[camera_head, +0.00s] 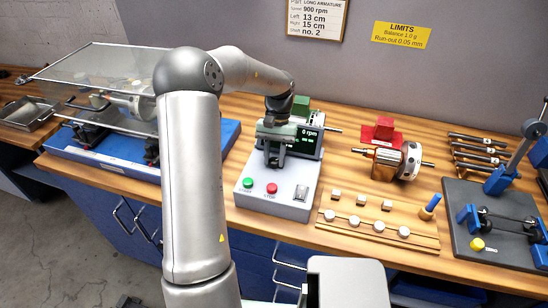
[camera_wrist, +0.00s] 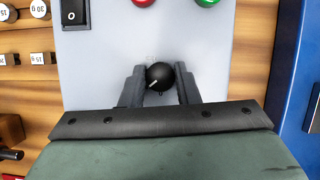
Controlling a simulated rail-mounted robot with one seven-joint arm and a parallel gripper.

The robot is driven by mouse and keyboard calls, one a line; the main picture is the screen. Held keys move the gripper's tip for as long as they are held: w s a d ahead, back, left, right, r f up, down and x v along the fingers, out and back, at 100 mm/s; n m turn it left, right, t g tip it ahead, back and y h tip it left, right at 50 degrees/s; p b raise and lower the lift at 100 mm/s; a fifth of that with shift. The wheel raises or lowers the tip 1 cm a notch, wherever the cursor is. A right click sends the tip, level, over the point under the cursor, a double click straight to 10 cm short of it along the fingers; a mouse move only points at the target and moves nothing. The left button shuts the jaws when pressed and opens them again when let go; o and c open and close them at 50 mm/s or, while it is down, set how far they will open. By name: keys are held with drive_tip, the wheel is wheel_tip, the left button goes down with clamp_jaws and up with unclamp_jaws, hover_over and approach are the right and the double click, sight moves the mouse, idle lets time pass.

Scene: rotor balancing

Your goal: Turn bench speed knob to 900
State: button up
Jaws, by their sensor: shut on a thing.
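The bench control box (camera_head: 275,191) stands on the wooden workbench, with a green and a red button and a rocker switch on its front. Its display (camera_head: 308,134) reads 0 rpm. The speed knob (camera_wrist: 160,76) is black and round with a white pointer line, which points to the lower left in the wrist view. My gripper (camera_wrist: 160,84) is shut on the knob, one finger on each side. In the head view my gripper (camera_head: 275,157) covers the knob. A card (camera_head: 317,17) on the wall reads Speed 900 rpm.
A blue-based machine with a clear cover (camera_head: 110,75) stands left. A dark stand (camera_head: 490,225) is at right.

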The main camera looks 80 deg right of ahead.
drive_tip(key=m+t, duration=0.1)
drive_tip(key=m, duration=0.1)
drive_tip(key=m+b, duration=0.1)
drive_tip(key=m, duration=0.1)
drive_tip(key=shift+s+m+t+h, duration=0.15)
drive_tip(key=shift+m+t+h, duration=0.15)
drive_tip(key=shift+t+h, duration=0.1)
drive_tip(key=m+t+h, duration=0.1)
drive_tip(key=m, duration=0.3)
drive_tip(key=shift+m+b, duration=0.35)
drive_tip(key=shift+m, duration=0.05)
drive_tip(key=o, duration=1)
drive_tip(key=shift+c, duration=0.2)
drive_tip(key=shift+r, duration=0.1)
drive_tip(key=v, duration=1.7)
drive_tip(key=shift+s+a+b, duration=0.2)
drive_tip(key=shift+s+b, duration=0.2)
drive_tip(key=shift+b, duration=0.05)
drive_tip(key=shift+r, duration=0.1)
